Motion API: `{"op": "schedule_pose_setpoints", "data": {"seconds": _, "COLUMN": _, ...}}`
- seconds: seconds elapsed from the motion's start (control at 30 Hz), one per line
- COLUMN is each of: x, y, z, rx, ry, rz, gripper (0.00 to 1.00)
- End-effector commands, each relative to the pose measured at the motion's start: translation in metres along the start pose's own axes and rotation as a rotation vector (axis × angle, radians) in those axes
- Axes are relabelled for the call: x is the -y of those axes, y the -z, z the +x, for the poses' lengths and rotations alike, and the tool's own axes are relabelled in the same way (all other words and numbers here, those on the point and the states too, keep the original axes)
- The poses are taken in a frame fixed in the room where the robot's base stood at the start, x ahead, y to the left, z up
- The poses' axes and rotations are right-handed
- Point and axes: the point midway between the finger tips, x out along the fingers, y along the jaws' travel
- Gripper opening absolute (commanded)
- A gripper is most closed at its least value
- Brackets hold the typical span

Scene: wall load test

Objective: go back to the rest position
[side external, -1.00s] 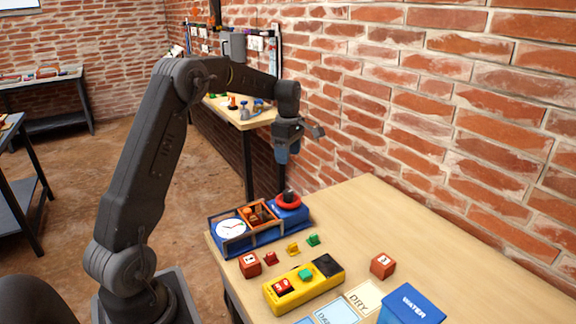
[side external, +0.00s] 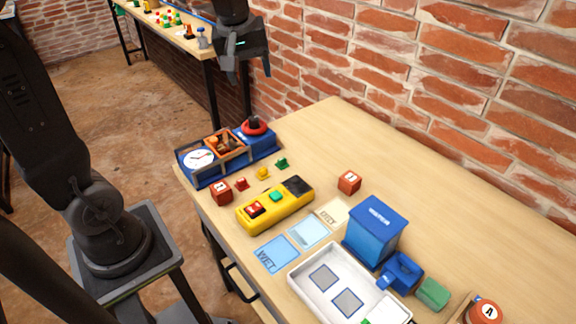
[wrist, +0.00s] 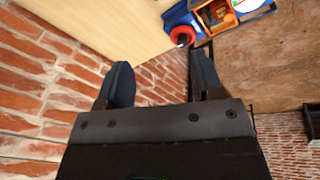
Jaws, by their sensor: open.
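My gripper (side external: 243,66) is high above the far end of the wooden table (side external: 330,125), near the brick wall, clear of everything on the table. In the wrist view the two dark fingers of my gripper (wrist: 160,82) are spread wide with nothing between them. Beyond the fingers, the wrist view shows the table (wrist: 110,22), the brick wall and the floor.
A blue tray (side external: 217,174) with a dial and a red ring (side external: 254,127) stands at the table's far left corner. A yellow box (side external: 262,211), red cubes, a blue WATER box (side external: 375,231) and a white tray (side external: 297,283) lie nearer. The table's wall side is mostly clear.

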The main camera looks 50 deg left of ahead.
Motion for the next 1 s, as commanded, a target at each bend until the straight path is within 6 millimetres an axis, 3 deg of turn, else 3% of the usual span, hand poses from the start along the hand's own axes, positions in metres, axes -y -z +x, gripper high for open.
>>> {"op": "schedule_pose_setpoints", "data": {"seconds": 0.03, "x": 0.006, "y": -0.023, "z": -0.010, "rx": -0.019, "ry": -0.029, "rz": 0.112, "gripper": 0.61}}
{"op": "schedule_pose_setpoints", "data": {"seconds": 0.2, "x": 0.035, "y": -0.088, "z": -0.025, "rx": -0.086, "ry": -0.107, "rz": 0.501, "gripper": 0.61}}
{"op": "schedule_pose_setpoints", "data": {"seconds": 0.4, "x": 0.068, "y": -0.140, "z": -0.022, "rx": -0.166, "ry": -0.170, "rz": 0.859, "gripper": 0.61}}
{"op": "schedule_pose_setpoints", "data": {"seconds": 0.6, "x": 0.083, "y": -0.160, "z": -0.017, "rx": -0.205, "ry": -0.193, "rz": 1.012, "gripper": 0.61}}
{"op": "schedule_pose_setpoints", "data": {"seconds": 1.0, "x": 0.084, "y": -0.160, "z": -0.016, "rx": -0.206, "ry": -0.192, "rz": 1.023, "gripper": 0.61}}
